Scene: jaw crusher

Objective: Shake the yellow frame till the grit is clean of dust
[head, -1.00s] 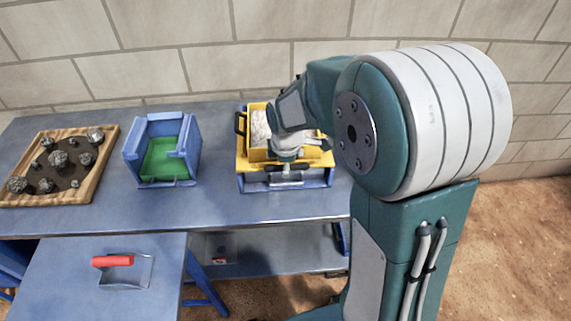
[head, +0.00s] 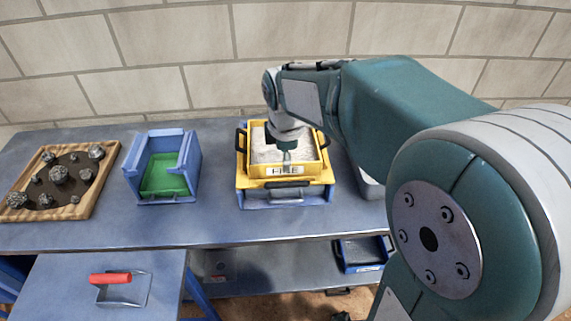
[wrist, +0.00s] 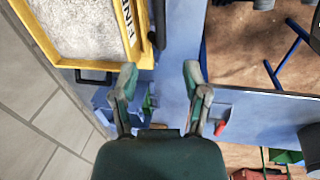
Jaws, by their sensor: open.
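The yellow frame (head: 317,171) stands on the table on top of a blue bin (head: 313,198). It carries a "FINE" label and black handles at its sides and front. Pale grey grit (head: 263,147) lies in it; I cannot tell how dusty it is. My gripper (head: 287,160) appears over the frame in the head view and hides part of the grit. In the wrist view my gripper (wrist: 160,82) is open with nothing between its fingers. The frame (wrist: 130,38) and grit (wrist: 82,25) lie at the upper left there, beside the fingers.
A blue bin with a green floor (head: 165,175) stands left of the frame. A wooden tray (head: 85,205) with dark rocks is at the far left. A scoop with a red handle (head: 110,278) lies on the nearer table. A blue tray (head: 362,255) sits on the lower shelf.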

